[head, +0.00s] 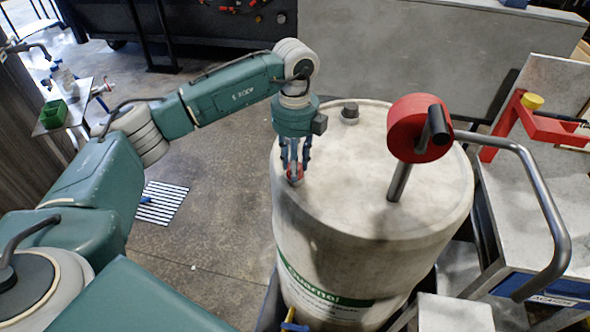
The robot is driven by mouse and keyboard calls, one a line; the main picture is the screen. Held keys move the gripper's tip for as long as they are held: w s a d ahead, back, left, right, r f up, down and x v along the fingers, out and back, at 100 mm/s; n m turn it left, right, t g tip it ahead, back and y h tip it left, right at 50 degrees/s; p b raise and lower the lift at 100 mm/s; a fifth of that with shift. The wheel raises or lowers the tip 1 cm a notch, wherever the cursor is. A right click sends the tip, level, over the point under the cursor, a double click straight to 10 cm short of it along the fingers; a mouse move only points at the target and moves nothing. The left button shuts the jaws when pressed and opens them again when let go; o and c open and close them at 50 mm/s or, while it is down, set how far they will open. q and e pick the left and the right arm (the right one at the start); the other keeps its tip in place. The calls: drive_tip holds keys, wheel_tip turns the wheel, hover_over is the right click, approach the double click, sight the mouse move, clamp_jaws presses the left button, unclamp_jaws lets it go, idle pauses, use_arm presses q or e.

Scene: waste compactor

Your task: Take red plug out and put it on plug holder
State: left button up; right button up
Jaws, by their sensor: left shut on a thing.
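A pale drum (345,215) with a green label band stands upright in the middle of the head view. The red plug (296,179) is at the left part of the drum's top. My left gripper (295,172) points straight down and is shut on the red plug. The fingers partly hide the plug, and I cannot tell whether it is seated or slightly raised. A red bracket (553,130) stands at the right; I cannot tell whether it is the plug holder. My right gripper is out of view.
A red disc (408,135) on a metal rod stands on the drum's top, right of my left gripper. A grey cap (350,113) sits at the back of the top. A bent metal pipe (541,195) is at the right. Open floor (235,210) lies left of the drum.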

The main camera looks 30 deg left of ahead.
use_arm(q)
drive_tip(key=shift+n, duration=0.3)
drive_tip(key=o, duration=1.2)
drive_tip(key=shift+o, duration=0.2)
drive_tip(key=shift+c, duration=0.4)
drive_tip(key=m+b, duration=0.1)
drive_tip(key=m, duration=0.2)
drive_tip(key=shift+f, duration=0.1)
drive_tip(key=m+b, duration=0.1)
drive_tip(key=m, duration=0.5)
drive_tip(key=m+b, duration=0.1)
drive_tip(key=m, duration=0.5)
drive_tip(key=m+b, duration=0.1)
drive_tip(key=m, duration=0.4)
drive_tip(key=shift+m, duration=0.4)
